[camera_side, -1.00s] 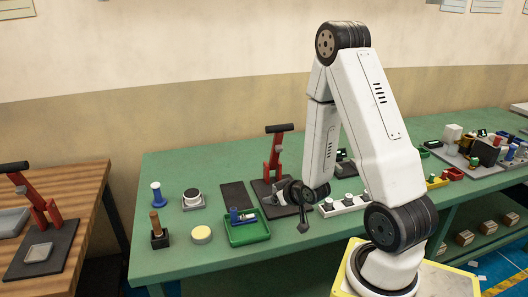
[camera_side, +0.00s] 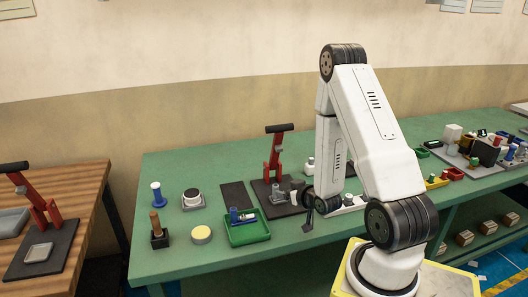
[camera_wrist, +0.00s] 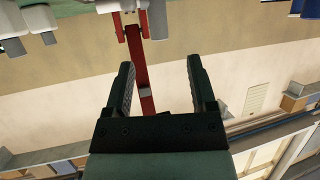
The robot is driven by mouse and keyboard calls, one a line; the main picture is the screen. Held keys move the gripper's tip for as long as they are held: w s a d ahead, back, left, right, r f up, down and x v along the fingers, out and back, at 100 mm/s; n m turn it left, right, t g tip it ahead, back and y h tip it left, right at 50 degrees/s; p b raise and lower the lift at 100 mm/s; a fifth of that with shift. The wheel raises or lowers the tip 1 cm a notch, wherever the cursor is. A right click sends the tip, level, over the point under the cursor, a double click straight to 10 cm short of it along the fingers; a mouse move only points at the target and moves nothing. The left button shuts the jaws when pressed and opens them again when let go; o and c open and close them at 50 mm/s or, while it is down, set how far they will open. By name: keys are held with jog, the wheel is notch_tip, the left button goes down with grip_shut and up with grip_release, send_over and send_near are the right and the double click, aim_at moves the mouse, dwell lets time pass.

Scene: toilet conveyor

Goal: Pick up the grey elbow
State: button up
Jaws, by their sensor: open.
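A small grey part (camera_side: 280,194), which looks like the grey elbow, stands on the black base of the red lever press in the side view. A paler grey piece (camera_side: 297,186) is just right of it; the exact shapes are too small to tell. My gripper (camera_side: 308,214) is to the right of both, low near the table and apart from the grey part. A grey piece (camera_wrist: 118,5) is cut off at the top edge there.
The red press (camera_side: 274,155) rises behind the grey part. A green tray (camera_side: 248,237) with a blue part is in front left. A white block (camera_side: 350,206) with pegs lies behind my gripper. The green table (camera_side: 290,255) has free room at its front edge.

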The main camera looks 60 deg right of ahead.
aim_at(277, 188)
jog(key=shift+w+d+f, duration=0.1)
jog(key=shift+w+f, duration=0.05)
jog(key=shift+w, duration=0.1)
jog(key=shift+x, duration=2.6)
grip_shut()
